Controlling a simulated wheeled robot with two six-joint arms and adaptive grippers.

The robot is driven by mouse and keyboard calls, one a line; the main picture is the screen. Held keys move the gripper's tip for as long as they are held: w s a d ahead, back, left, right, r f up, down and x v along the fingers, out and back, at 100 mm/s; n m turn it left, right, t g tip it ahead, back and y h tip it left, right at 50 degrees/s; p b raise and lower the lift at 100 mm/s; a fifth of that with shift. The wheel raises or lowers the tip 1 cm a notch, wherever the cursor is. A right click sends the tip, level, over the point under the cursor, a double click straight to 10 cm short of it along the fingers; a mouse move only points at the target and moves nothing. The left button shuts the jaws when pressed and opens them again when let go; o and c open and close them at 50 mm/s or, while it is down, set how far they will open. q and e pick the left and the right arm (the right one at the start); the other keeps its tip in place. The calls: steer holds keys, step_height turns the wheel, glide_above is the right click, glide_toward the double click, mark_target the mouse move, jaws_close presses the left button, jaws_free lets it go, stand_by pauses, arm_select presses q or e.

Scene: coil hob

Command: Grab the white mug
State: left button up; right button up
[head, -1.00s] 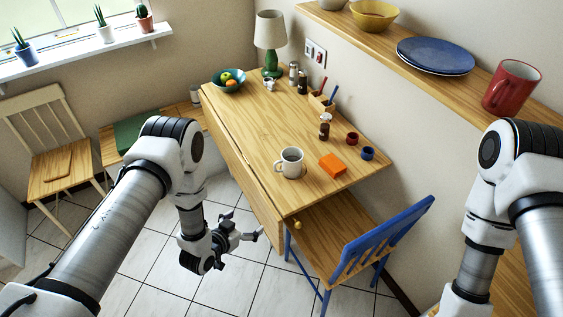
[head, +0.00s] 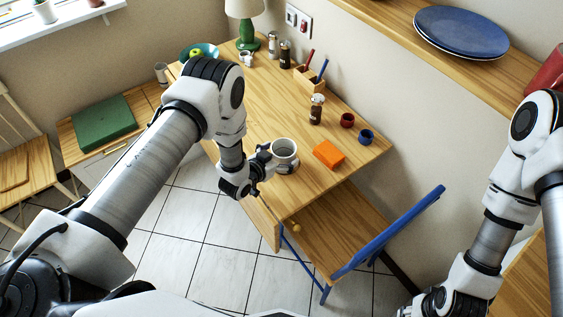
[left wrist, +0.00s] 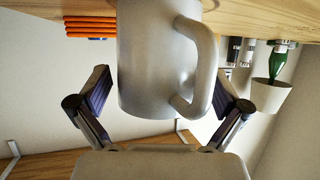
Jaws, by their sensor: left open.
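The white mug (head: 285,150) stands upright on the wooden table (head: 262,118), close to its near edge. It fills the middle of the left wrist view (left wrist: 160,70), which shows the scene upside down, with its handle on the right there. My left gripper (head: 265,163) is open at the mug's left side. In the left wrist view its two fingers spread on either side of the mug, with gaps showing. The fingertips are partly hidden by the mug in the head view. Part of my right gripper (head: 440,302) shows at the bottom edge; its jaws are unclear.
An orange block (head: 328,154) lies right of the mug. Behind are a dark jar (head: 317,109), a red cup (head: 347,120) and a blue cup (head: 366,137). A blue chair (head: 395,230) stands at the near side.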

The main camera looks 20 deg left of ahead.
arm_select(q)
steer(key=shift+w+d+f, duration=0.2)
steer(key=shift+w, duration=0.2)
steer(key=shift+s+d+r, duration=0.1)
steer(key=shift+d+r, duration=0.05)
steer(key=c, duration=1.3)
steer(key=shift+o, duration=0.2)
